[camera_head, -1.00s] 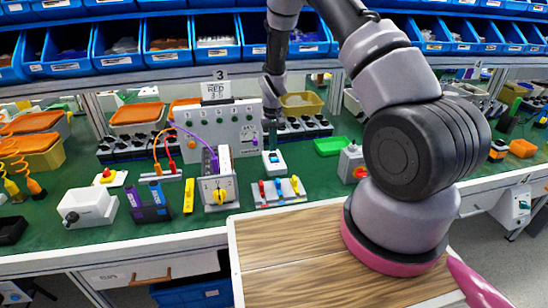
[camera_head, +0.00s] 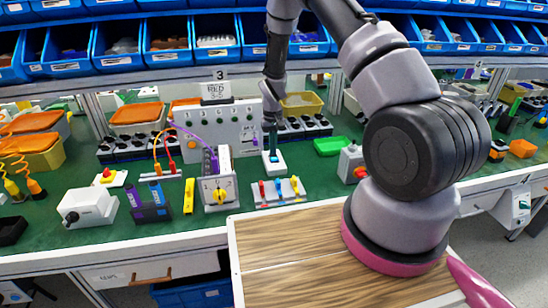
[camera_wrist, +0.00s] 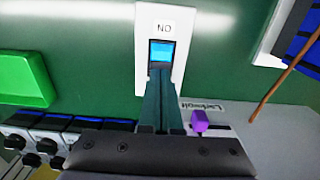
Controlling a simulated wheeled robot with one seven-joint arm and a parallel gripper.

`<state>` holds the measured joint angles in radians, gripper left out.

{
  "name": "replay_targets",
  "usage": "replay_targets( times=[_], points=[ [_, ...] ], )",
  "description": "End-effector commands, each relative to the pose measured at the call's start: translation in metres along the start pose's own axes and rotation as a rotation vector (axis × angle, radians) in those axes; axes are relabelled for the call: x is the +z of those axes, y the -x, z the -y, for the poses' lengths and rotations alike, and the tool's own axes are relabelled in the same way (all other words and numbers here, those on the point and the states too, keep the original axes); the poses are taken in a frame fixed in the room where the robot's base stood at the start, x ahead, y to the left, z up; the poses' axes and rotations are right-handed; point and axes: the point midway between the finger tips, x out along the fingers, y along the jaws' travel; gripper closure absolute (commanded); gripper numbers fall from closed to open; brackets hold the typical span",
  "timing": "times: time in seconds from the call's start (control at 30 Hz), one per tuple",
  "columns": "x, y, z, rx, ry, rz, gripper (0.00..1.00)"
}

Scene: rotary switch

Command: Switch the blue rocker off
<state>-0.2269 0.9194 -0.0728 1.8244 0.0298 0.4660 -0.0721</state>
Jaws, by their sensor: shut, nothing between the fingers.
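The blue rocker (camera_wrist: 161,52) sits in a white switch housing (camera_wrist: 179,15) marked "ON" in the wrist view, where the label appears upside down. The same white housing (camera_head: 275,167) stands on the green bench in the head view. My gripper (camera_wrist: 159,75) is shut and empty. Its fingertips are at the rocker's edge farther from the label and cover part of it. Whether they touch it I cannot tell. In the head view my gripper (camera_head: 271,154) points down over the housing and hides most of the rocker.
A panel (camera_head: 278,191) with red, blue and yellow levers lies in front of the switch. A box with a yellow rotary knob (camera_head: 219,196) stands to the left.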

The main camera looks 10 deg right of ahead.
Motion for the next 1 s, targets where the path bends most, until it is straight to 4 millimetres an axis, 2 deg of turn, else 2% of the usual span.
replay_targets(
  times=[0.47, 1.0],
  points=[
    [0.0, -0.005, 0.0, 0.0, -0.001, 0.001, 1.0],
    [0.0, 0.035, 0.0, 0.0, 0.0, -0.001, 1.0]
  ],
)
